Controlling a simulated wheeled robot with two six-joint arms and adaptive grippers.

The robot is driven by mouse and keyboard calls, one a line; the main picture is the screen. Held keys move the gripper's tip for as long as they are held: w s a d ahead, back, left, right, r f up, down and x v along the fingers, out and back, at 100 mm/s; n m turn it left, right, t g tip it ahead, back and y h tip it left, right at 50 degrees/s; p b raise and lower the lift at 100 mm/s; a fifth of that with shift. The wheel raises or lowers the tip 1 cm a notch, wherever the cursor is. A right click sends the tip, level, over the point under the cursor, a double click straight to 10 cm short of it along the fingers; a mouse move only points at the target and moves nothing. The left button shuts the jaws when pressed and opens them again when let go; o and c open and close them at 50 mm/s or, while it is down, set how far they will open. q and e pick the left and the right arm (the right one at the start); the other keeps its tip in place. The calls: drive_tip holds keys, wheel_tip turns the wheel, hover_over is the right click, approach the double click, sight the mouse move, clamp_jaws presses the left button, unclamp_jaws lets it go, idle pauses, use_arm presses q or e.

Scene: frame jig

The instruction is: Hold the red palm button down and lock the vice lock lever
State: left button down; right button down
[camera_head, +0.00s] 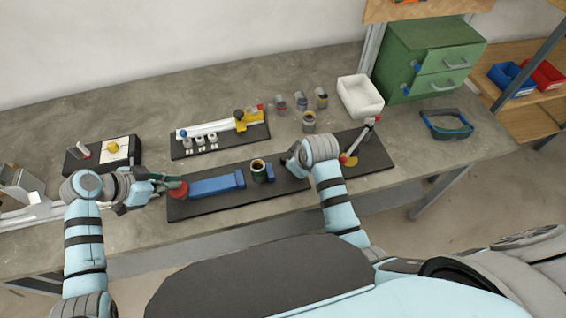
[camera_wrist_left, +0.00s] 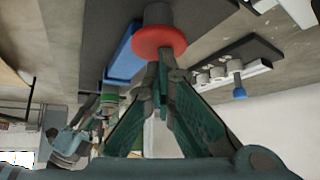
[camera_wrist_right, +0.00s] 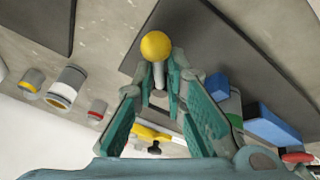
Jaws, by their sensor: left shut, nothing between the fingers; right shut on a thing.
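The red palm button (camera_head: 178,190) sits at the left end of a dark board, beside a blue vice (camera_head: 216,185). My left gripper (camera_head: 170,182) is shut and empty, its fingertips at the button's red cap; they seem to touch it in the left wrist view (camera_wrist_left: 160,60). How far the button is pressed cannot be told. A green cup (camera_head: 259,172) stands between the vice's blue parts. In the right wrist view my right gripper (camera_wrist_right: 160,88) is shut on the vice lock lever, just below its yellow ball knob (camera_wrist_right: 156,46). My arm hides this lever in the head view.
Behind are a board with a yellow clamp (camera_head: 243,120), several small jars, a white bin (camera_head: 360,97), a green drawer cabinet (camera_head: 420,60) and goggles (camera_head: 447,124). The table's right front is clear.

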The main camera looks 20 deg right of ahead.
drive_tip(key=shift+s+f, duration=0.3)
drive_tip(key=c, duration=1.7)
unclamp_jaws()
drive_tip(key=shift+r, duration=0.2)
